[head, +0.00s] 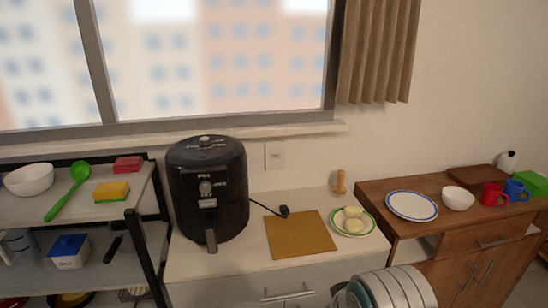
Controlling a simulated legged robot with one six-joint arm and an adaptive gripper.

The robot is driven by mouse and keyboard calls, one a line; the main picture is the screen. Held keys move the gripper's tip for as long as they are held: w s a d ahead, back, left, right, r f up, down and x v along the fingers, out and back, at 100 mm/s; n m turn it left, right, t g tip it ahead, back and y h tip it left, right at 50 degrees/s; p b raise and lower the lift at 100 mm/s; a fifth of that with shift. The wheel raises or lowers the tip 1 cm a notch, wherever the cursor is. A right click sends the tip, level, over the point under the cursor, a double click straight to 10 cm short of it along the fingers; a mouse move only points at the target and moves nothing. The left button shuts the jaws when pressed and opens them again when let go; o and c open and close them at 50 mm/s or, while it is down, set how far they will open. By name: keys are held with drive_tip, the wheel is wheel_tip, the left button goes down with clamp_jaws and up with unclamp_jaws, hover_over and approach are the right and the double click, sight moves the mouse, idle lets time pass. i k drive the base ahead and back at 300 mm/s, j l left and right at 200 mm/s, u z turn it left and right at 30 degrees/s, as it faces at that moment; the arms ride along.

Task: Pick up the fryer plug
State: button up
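The black fryer plug (284,211) lies on the pale counter, just behind the upper edge of a brown board. A thin black cord (264,205) runs from it left to the black air fryer (208,190). A wall outlet (275,155) is on the wall above and slightly left of the plug. Nothing covers the plug. A part of my arm shows at the bottom right of centre, but my gripper's fingers are not visible.
The brown board (300,236) lies right of the fryer, with a plate of pale round food (366,229) and a small wooden item (340,184) further right. A dark-framed shelf (138,246) stands left of the fryer. A wooden cabinet (380,190) adjoins at right.

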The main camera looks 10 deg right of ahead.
sight(284, 210)
drive_tip(key=i+l, duration=0.1)
drive_tip(key=i, duration=0.3)
drive_tip(key=i+l, duration=0.15)
drive_tip(key=i, duration=0.3)
